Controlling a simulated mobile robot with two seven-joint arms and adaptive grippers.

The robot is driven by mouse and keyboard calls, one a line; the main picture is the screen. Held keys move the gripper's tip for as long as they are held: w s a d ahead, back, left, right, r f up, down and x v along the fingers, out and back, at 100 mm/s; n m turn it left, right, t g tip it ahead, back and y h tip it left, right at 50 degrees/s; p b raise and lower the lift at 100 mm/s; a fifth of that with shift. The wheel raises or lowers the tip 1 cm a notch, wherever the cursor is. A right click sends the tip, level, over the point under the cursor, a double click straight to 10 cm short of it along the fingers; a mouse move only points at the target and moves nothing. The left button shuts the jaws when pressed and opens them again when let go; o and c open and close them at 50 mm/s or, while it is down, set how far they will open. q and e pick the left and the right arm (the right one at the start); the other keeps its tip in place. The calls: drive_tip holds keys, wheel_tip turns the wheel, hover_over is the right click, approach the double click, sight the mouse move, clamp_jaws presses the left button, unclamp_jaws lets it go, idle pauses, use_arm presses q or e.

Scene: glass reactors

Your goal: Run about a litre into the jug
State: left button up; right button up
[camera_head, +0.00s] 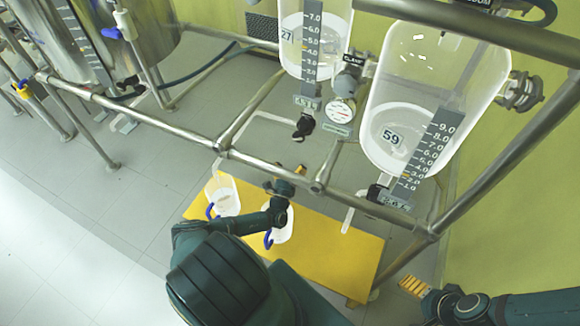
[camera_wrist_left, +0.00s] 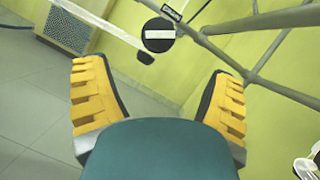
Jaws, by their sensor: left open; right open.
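Two clear jugs with blue handles stand on the yellow table: a left jug (camera_head: 222,194) and a right jug (camera_head: 283,226), partly hidden by my left arm. Above hang two glass vessels, one marked 27 (camera_head: 325,30) and one marked 59 (camera_head: 420,70), each with a level scale. A black outlet valve (camera_head: 303,126) sits under vessel 27, another (camera_head: 376,193) under vessel 59. My left gripper (camera_head: 287,179) is open and empty above the table; in its wrist view (camera_wrist_left: 157,80) a round black part with a white bar (camera_wrist_left: 158,36) lies beyond the fingertips. My right gripper (camera_head: 414,286) is at lower right.
Steel frame rails (camera_head: 150,112) cross above and in front of the table (camera_head: 335,262). A gauge (camera_head: 341,110) hangs between the vessels. A large steel vessel (camera_head: 100,40) stands at the upper left.

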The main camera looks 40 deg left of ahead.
use_arm(q)
drive_tip(key=w+d+m+t+h, duration=0.2)
drive_tip(key=d+m+h, duration=0.3)
drive_tip(key=d+h, duration=0.5)
drive_tip(key=n+g+y+b, duration=0.1)
drive_tip(key=n+g+y, duration=0.3)
drive_tip(key=n+y, duration=0.2)
approach(298, 140)
drive_tip(key=x, duration=1.3)
drive_tip(key=shift+f, duration=0.1)
